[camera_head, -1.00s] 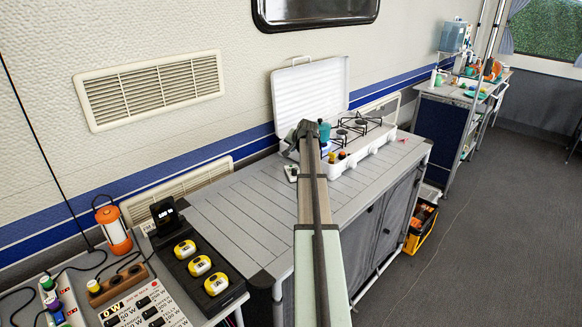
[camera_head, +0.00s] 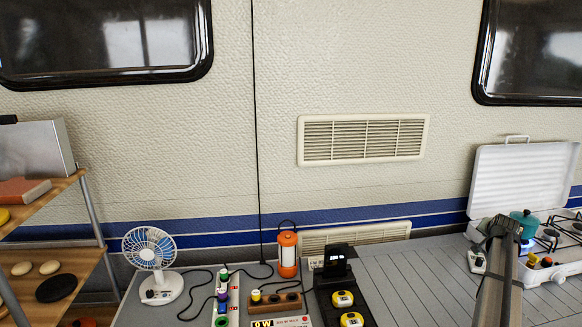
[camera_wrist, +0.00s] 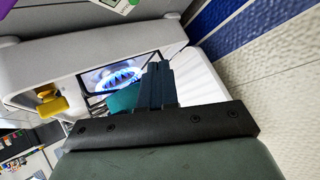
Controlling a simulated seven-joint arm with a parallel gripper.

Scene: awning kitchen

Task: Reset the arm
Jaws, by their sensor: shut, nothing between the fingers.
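My gripper (camera_head: 500,228) is at the right of the head view, in front of the white camping stove (camera_head: 540,274). Its dark fingers (camera_wrist: 157,85) are together and empty in the wrist view. I cannot tell whether the gripper touches the stove or pot. My arm hides part of the stove front.
The stove's raised white lid (camera_head: 522,180) stands against the wall. The grey slatted counter (camera_head: 420,285) left of the stove is mostly clear. Farther left are an orange lantern (camera_head: 288,255), a power strip and a fan (camera_head: 152,262).

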